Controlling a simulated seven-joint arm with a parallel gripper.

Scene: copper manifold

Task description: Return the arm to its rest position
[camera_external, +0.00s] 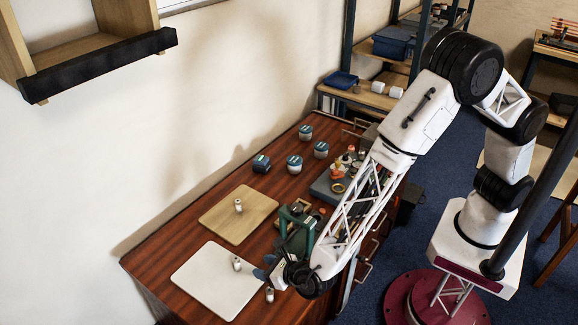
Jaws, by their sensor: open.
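My gripper (266,278) is at the lower middle of the picture, over the front part of the wooden workbench (160,265). It is beside the right edge of a white board (205,285). It is small and partly hidden by my wrist, but its jaws look open, and I see nothing held between them. My arm reaches down and left from its base at the right. A small pale metal fitting (237,263) stands on the white board near my gripper, and another (269,294) is just below it.
A tan board (232,222) carries a small fitting (238,205). A green device (297,226) stands close behind my gripper. Several jars (294,164) stand toward the back, left of a grey tray (326,187) with small parts. A shelf (384,98) stands behind the bench.

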